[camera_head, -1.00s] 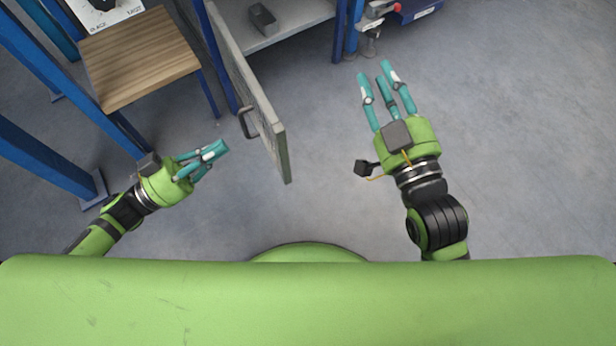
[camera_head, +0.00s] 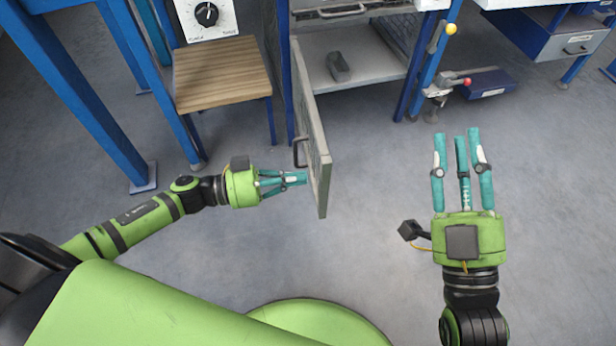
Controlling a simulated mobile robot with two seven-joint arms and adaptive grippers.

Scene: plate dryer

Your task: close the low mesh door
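The low mesh door (camera_head: 311,140) stands swung open, its free edge toward me, hinged at the left post of the lower cabinet. A dark handle (camera_head: 299,152) sits on its left face. My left gripper (camera_head: 305,178) is left of the door, its fingertips at or very near the left face below the handle; I cannot tell if they touch. Its fingers look drawn together, with nothing visible between them. My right gripper (camera_head: 461,137) is to the right of the door, over bare floor, with its fingers spread and empty.
The lower cabinet compartment (camera_head: 372,55) is open and holds a small dark block (camera_head: 338,66). A wooden-topped stand (camera_head: 221,72) is left of the door. A toggle clamp with red knob (camera_head: 448,84) is by the right post.

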